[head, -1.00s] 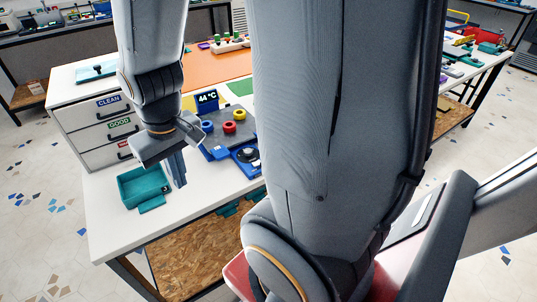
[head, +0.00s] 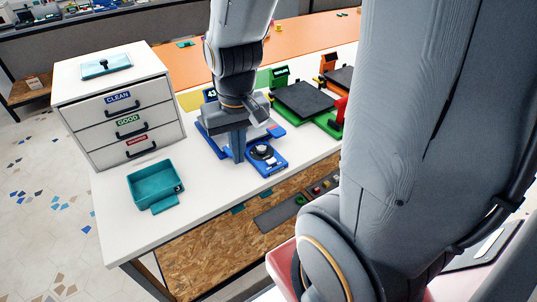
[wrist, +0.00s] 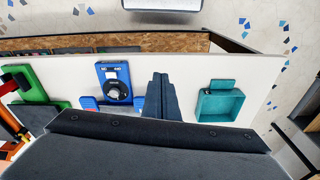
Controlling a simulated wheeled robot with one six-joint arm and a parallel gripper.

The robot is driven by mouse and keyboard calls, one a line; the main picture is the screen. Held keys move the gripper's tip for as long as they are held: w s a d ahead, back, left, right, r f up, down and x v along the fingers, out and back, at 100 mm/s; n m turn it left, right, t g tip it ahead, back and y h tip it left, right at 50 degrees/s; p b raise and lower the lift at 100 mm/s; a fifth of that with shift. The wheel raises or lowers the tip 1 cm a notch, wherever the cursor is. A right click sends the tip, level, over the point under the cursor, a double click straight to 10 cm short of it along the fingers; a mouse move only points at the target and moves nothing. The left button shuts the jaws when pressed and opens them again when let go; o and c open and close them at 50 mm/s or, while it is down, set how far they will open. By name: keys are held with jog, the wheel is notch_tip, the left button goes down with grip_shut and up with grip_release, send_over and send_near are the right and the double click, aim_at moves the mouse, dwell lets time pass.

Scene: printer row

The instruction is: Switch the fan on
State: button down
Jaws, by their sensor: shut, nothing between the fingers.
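A blue control unit (head: 266,159) with a round black knob and a white pointer mark sits near the front edge of the white table. It also shows in the wrist view (wrist: 114,77), left of my gripper. It belongs beside a blue-framed printer whose plate is mostly hidden behind my arm. My gripper (head: 238,155) points down, shut and empty, just left of the knob. In the wrist view its fingers (wrist: 161,85) are together, apart from the unit.
A teal tray (head: 143,182) stands left of my gripper, in front of a white drawer cabinet (head: 100,119) labelled CLEAN and GOOD. A green-framed printer with a dark plate (head: 304,99) is to the right. Clear white tabletop (head: 204,189) lies between tray and blue unit.

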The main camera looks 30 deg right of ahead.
jog(key=w+d+m+b, duration=0.2)
jog(key=w+d+m, duration=0.2)
jog(key=d+m, duration=0.3)
jog(key=r+m+g+b, duration=0.1)
jog(key=m, duration=0.8)
send_over(268, 162)
jog(key=shift+r, duration=0.1)
notch_tip(268, 162, down, 14)
jog(key=shift+a+f+p, duration=0.1)
jog(key=shift+p, duration=1.1)
